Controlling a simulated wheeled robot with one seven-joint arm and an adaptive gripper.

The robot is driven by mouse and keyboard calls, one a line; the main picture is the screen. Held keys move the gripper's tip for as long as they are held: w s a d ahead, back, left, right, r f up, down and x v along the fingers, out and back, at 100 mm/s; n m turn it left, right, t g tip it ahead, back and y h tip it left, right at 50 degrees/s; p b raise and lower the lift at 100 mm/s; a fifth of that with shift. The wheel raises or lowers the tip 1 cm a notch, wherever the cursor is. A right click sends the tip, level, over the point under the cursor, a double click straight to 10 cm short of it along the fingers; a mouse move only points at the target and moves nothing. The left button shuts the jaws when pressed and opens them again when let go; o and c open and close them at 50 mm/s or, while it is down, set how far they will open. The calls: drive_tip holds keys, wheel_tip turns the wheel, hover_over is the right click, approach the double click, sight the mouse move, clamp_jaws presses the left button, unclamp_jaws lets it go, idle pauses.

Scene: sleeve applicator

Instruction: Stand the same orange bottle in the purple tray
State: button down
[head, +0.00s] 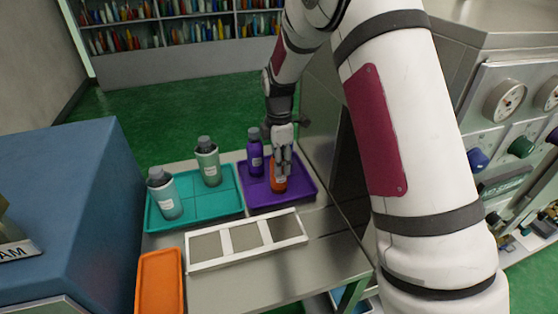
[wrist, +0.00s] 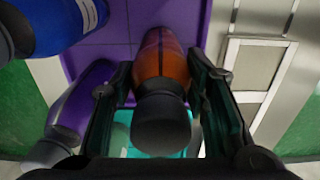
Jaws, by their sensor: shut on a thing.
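The orange bottle (head: 278,183) is upright over the right-middle part of the purple tray (head: 302,190) in the head view. My gripper (head: 281,165) comes down from above and is shut around it. In the wrist view the orange bottle (wrist: 160,62), with its dark cap, sits between the two fingers of my gripper (wrist: 162,78). The purple tray (wrist: 115,45) shows behind it. Whether the bottle's base touches the tray floor cannot be told. The fingers hide the bottle's upper part in the head view.
A purple-blue bottle (head: 255,155) stands in the purple tray, left of the orange one. A white three-part frame (head: 247,240) and an orange tray (head: 160,285) lie in front.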

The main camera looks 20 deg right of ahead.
drive_tip(key=c, duration=0.9)
unclamp_jaws()
wheel_tip(320, 180, up, 11)
drive_tip(key=shift+r+b, duration=0.1)
drive_tip(key=shift+b, duration=0.7)
drive_tip(key=shift+s+r, duration=0.1)
drive_tip(key=shift+r, duration=0.6)
drive_tip(key=s+r+m+t, duration=0.2)
drive_tip(key=s+r+m, duration=0.7)
drive_tip(key=s, duration=0.6)
drive_tip(key=s+m+t, duration=0.1)
drive_tip(key=s+m, duration=0.2)
drive_tip(key=s, duration=0.2)
drive_tip(key=s+m+t, duration=0.1)
drive_tip(key=s+m, duration=0.2)
drive_tip(key=s, duration=0.3)
drive_tip(key=s+m+t, duration=0.1)
drive_tip(key=s+m, duration=0.2)
drive_tip(key=s, duration=0.2)
drive_tip(key=shift+s+d+f, duration=0.1)
drive_tip(key=shift+s+d, duration=0.05)
